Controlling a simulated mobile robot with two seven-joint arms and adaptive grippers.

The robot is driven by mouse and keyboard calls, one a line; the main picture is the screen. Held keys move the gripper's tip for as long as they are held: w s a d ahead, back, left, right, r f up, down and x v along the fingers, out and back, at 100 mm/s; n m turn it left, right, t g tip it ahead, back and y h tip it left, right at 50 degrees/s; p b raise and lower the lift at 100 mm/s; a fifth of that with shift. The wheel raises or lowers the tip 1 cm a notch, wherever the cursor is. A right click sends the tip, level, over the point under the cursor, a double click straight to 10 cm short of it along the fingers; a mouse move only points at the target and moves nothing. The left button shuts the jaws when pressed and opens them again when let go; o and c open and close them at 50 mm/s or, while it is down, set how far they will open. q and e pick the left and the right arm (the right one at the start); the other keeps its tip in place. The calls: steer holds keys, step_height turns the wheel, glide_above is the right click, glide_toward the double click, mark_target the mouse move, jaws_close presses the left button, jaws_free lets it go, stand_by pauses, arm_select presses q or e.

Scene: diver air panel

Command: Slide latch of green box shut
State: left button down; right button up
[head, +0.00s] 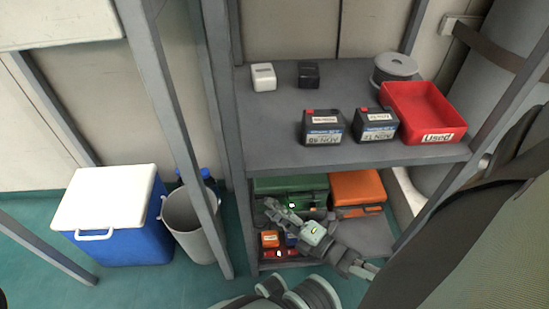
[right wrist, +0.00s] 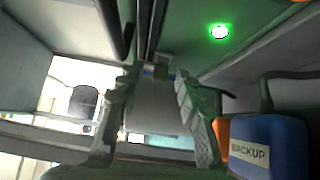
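The green box (head: 290,184) stands on the lower shelf at the left, partly hidden by the shelf above and my right arm. In the head view my right gripper (head: 271,208) is low in front of the box's front face. In the right wrist view the two fingers of my right gripper (right wrist: 158,76) are apart, with nothing held between them. A green surface with a lit green lamp (right wrist: 219,31) lies above right of the fingers. I cannot make out the latch or its position clearly. My left gripper is not in view.
An orange box (head: 356,188) stands right of the green box. Small orange and blue items sit below my right gripper; a blue block labelled BACKUP (right wrist: 268,148) is close right of its fingers. The upper shelf (head: 270,125) holds batteries and a red tray (head: 424,107).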

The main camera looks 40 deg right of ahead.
steer(key=shift+w, duration=0.1)
jaws_close()
stand_by(0.3)
steer(key=shift+w+a, duration=0.3)
steer(key=shift+a, duration=0.2)
steer(key=shift+w+a, duration=0.3)
steer(key=shift+a, duration=0.2)
jaws_free()
